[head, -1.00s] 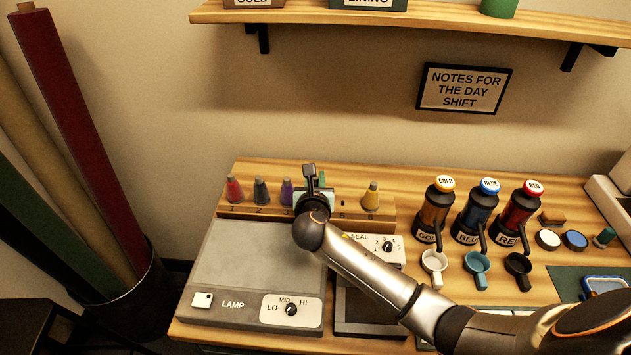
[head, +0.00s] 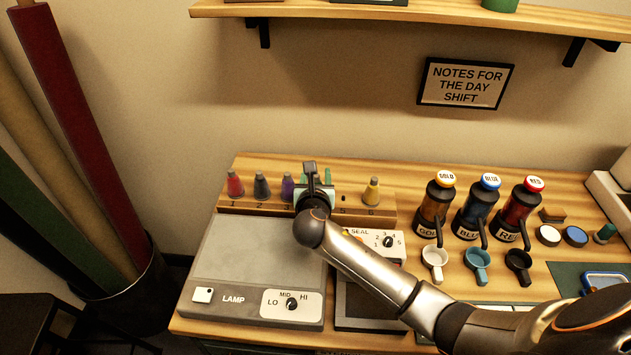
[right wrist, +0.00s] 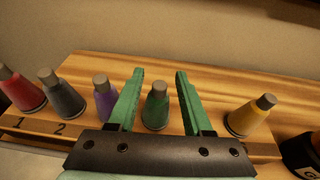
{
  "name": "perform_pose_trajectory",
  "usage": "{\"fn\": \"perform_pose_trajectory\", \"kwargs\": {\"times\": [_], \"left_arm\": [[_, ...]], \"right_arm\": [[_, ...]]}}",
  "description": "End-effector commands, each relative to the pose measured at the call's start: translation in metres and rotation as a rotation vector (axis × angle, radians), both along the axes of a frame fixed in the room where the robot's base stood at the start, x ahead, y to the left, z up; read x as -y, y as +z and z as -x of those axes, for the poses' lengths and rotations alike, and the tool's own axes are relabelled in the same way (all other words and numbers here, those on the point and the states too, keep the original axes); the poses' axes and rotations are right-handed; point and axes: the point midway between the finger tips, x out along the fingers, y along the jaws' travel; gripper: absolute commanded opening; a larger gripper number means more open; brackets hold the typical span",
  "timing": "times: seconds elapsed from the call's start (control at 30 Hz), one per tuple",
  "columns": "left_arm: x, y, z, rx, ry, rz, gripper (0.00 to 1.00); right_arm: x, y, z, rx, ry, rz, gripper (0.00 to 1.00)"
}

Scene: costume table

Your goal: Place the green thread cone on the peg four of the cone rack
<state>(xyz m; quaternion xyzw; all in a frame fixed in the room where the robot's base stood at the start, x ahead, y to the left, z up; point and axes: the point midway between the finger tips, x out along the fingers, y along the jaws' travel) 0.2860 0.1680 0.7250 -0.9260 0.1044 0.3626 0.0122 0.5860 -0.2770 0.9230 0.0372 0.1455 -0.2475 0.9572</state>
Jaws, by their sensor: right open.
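The green thread cone (right wrist: 157,107) stands upright on the cone rack (head: 377,215), between the purple cone and an empty stretch before the yellow cone, where the fourth position lies. My right gripper (right wrist: 160,75) is open in the right wrist view, with one green finger on each side of the cone and visible gaps between. In the head view my right gripper (head: 316,187) covers that part of the rack and hides the cone and its number. My left gripper is not in view.
Red (head: 235,184), grey (head: 261,186), purple (head: 287,187) and yellow (head: 371,191) cones stand on the rack. A lamp box (head: 255,265) and a seal box (head: 375,242) stand in front. Dispensers (head: 435,208) and cups stand to the right. A shelf (head: 420,15) hangs above.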

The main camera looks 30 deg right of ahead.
Motion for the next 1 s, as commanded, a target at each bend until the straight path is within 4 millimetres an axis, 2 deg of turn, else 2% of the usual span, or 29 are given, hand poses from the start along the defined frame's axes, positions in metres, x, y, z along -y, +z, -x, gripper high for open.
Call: {"fn": "perform_pose_trajectory", "kwargs": {"times": [0.17, 0.4, 0.6, 0.8, 1.0], "left_arm": [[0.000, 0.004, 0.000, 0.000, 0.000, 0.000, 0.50], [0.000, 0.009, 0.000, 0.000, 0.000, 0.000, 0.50], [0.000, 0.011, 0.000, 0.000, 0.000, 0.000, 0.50], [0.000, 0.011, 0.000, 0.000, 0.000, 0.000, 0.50], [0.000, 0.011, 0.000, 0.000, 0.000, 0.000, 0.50]], "right_arm": [[-0.011, 0.007, 0.018, 0.001, 0.003, 0.000, 0.50], [-0.035, 0.022, 0.061, 0.000, 0.002, -0.003, 0.50], [-0.050, 0.032, 0.089, 0.001, 0.000, -0.002, 0.50], [-0.055, 0.036, 0.100, 0.002, -0.001, -0.001, 0.50], [-0.056, 0.036, 0.100, 0.002, -0.002, -0.001, 0.50]]}}
